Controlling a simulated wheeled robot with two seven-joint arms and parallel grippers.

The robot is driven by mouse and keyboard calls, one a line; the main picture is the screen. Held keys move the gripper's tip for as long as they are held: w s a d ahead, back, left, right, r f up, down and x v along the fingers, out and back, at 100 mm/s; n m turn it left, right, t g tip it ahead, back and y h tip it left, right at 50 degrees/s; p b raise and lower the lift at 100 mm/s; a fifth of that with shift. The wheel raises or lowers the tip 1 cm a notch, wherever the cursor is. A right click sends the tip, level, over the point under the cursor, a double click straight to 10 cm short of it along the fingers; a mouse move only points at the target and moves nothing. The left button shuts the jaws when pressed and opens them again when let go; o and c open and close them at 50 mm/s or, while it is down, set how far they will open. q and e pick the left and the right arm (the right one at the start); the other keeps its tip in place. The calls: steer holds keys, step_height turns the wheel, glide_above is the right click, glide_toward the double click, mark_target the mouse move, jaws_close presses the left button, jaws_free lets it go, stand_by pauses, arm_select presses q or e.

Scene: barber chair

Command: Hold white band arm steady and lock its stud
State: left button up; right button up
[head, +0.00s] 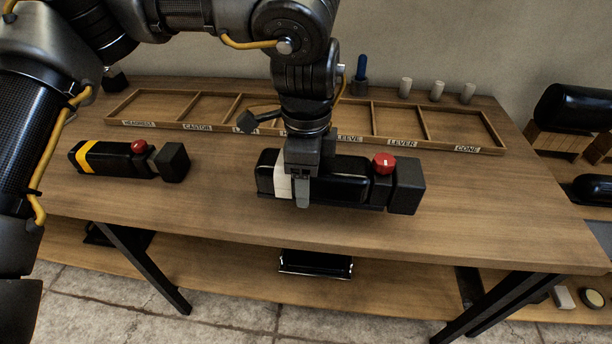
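The white band arm is a black padded armrest (340,190) lying on the bench, with a white band (282,178) near its left part. A red stud (384,163) stands up near its right end, beside a dark block (407,186). My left gripper (302,190) points down over the armrest at the white band. One finger lies against the front face, just right of the visible band. The other finger is hidden behind the armrest, and the gripper looks closed on it. My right gripper is not in view.
A yellow band arm (112,158) with its own red stud (139,147) lies at left. A labelled wooden tray (440,148) with several compartments runs behind. A blue-handled tool (361,68) and several pale cylinders (436,90) stand at the back. The bench right of the armrest is clear.

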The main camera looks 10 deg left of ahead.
arm_select(q)
steer(key=shift+w+a+f+b, duration=0.15)
steer(key=shift+w+a+f, duration=0.05)
steer(key=shift+w+f, duration=1.4)
steer(key=shift+w+a+f+b, duration=0.2)
steer(key=shift+w+f, duration=1.05)
steer(key=shift+w, duration=0.5)
steer(key=shift+w+a+f, duration=0.15)
steer(key=shift+w+f, duration=0.7)
steer(key=shift+w, duration=0.2)
steer(key=shift+w+a+f, duration=0.1)
steer(key=shift+w+f, duration=0.75)
steer(key=shift+w, duration=0.2)
steer(key=shift+f, duration=0.65)
